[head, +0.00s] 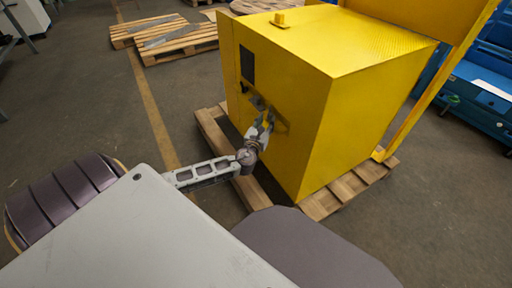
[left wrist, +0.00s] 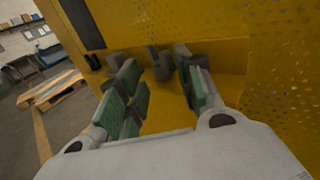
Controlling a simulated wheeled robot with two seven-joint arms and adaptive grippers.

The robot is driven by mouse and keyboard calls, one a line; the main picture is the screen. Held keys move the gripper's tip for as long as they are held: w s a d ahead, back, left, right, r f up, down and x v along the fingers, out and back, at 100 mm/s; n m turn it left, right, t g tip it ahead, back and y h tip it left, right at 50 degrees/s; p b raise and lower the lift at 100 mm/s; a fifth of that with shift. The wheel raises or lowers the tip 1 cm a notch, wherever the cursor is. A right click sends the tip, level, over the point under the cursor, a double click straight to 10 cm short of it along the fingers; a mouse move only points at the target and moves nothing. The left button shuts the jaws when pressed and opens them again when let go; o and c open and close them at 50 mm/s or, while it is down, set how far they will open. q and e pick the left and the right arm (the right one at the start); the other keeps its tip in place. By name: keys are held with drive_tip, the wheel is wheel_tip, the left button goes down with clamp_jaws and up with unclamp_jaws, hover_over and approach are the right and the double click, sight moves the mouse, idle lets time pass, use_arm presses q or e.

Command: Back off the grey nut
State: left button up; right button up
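The yellow housing (head: 305,95) stands on a pallet, and its left face is close in the left wrist view. My left gripper (head: 265,122) is at that face. In the left wrist view my left gripper (left wrist: 156,80) has its two green-padded fingers spread apart. A small grey piece (left wrist: 160,63) shows between and beyond the fingertips, apparently the grey nut on its mount. Clear space shows between the pads, and I cannot tell whether a fingertip touches the piece. In the head view the nut is too small and covered to make out. My right gripper is not in view.
A dark rectangular panel (head: 247,65) is on the housing's face, above the gripper. Small dark fittings (left wrist: 92,61) show left of the fingers. The wooden pallet (head: 214,130) juts out below. Flat pallets (head: 180,42) lie further back.

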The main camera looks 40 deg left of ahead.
use_arm(q)
drive_tip(key=shift+p+v, duration=1.2)
drive_tip(key=shift+v, duration=3.75)
drive_tip(key=s+d+f+n+g+h+b, duration=0.1)
drive_tip(key=s+d+f+n+g+h, duration=0.1)
drive_tip(key=f+n, duration=0.5)
drive_tip(key=s+d+f+n+g+h+b, duration=0.2)
drive_tip(key=s+d+f+n+g, duration=0.2)
drive_tip(key=n, duration=1.6)
drive_tip(key=shift+s+f+g, duration=0.8)
drive_tip(key=shift+s+f, duration=0.9)
drive_tip(key=shift+f, duration=0.05)
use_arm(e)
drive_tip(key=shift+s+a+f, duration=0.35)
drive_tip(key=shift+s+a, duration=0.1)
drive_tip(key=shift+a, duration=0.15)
use_arm(q)
drive_tip(key=shift+d, duration=0.15)
